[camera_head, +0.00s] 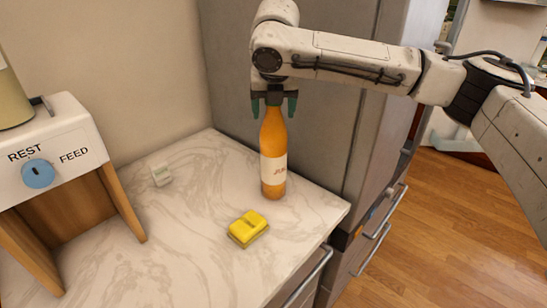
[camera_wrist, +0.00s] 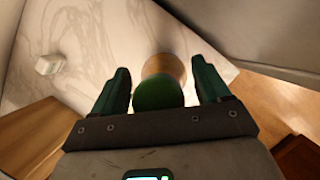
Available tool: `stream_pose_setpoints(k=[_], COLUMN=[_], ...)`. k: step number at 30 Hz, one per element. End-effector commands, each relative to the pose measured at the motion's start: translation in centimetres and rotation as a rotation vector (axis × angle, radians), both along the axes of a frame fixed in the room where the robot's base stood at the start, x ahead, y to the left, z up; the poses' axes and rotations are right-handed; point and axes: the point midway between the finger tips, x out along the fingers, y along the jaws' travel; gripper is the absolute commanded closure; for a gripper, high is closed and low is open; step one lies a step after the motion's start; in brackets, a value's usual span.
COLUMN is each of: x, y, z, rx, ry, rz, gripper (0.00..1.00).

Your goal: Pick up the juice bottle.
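The juice bottle (camera_head: 273,150) is orange with a pale label and stands upright on the marble counter, close to the grey cabinet side. In the wrist view its green cap (camera_wrist: 158,90) shows between the fingers, with the orange body behind it. My gripper (camera_head: 274,104) points down directly over the bottle, its two green fingers on either side of the bottle's top. In the wrist view my gripper (camera_wrist: 160,85) is open, with a gap between each finger and the cap. The head view hides the cap behind the gripper.
A yellow packet (camera_head: 248,228) lies in front of the bottle. A feeder box (camera_head: 55,150) marked REST and FEED stands at the left. The grey cabinet (camera_head: 310,135) rises close behind the bottle.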

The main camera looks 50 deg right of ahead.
Motion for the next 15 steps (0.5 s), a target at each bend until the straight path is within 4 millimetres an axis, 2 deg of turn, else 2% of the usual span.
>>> stream_pose_setpoints(k=[2, 15], x=[0.00, -0.01], y=[0.02, 0.01], z=[0.03, 0.06], rx=[0.000, 0.000], ry=[0.000, 0.000], rz=[0.000, 0.000], gripper=[0.32, 0.74])
